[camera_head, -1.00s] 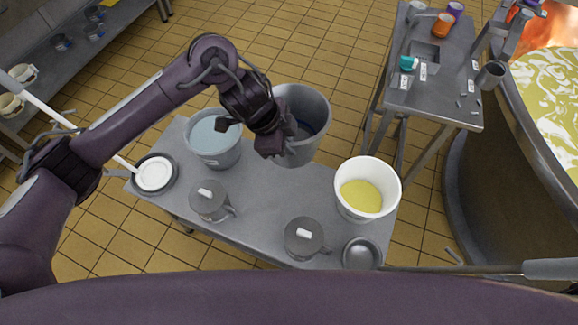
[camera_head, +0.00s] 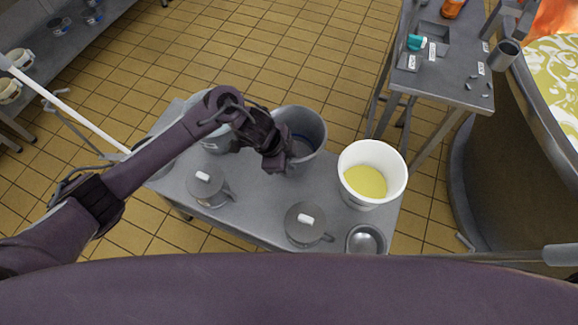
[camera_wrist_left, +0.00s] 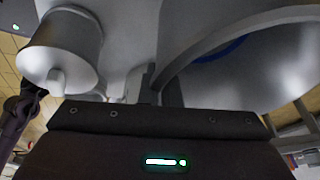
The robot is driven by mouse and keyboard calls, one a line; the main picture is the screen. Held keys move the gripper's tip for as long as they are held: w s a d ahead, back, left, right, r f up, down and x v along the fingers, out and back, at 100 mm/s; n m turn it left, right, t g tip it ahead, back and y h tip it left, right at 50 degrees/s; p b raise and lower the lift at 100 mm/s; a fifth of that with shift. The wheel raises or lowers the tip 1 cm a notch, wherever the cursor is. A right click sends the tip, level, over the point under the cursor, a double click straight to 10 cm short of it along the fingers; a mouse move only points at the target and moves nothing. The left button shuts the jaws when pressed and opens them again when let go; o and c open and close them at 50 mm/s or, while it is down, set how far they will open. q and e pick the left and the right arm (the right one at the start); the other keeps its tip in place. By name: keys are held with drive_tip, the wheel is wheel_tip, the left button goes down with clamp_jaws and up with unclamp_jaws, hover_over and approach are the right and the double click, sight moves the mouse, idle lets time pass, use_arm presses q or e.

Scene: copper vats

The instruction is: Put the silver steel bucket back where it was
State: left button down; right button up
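The silver steel bucket (camera_head: 308,125) is at the back edge of the low steel table, upright, with a blue patch inside. My left gripper (camera_head: 282,160) is at the bucket's near left rim. In the left wrist view the bucket (camera_wrist_left: 245,75) fills the right side, and its rim passes between the two close-set fingers (camera_wrist_left: 160,88). The gripper looks shut on the rim. The bucket's base is partly hidden by the gripper, so I cannot tell for sure whether it touches the tabletop. My right gripper is not in view.
On the low table (camera_head: 255,205) stand a white bucket with yellow contents (camera_head: 372,160), two lidded pitchers (camera_head: 207,186) (camera_head: 303,226) and a small steel bowl (camera_head: 366,240). Another bucket (camera_head: 213,143) is partly behind my arm. A side table (camera_head: 445,85) and a large vat (camera_head: 520,170) stand right.

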use_arm(q)
wheel_tip(320, 180, down, 3)
drive_tip(key=shift+f, duration=0.2)
drive_tip(key=shift+f+b, duration=0.2)
drive_tip(key=shift+b, duration=0.15)
drive_tip(key=c, duration=1.6)
unclamp_jaws()
drive_tip(key=shift+c, duration=0.2)
drive_tip(key=p+v, duration=0.2)
drive_tip(key=v, duration=1)
drive_tip(key=shift+r, duration=0.15)
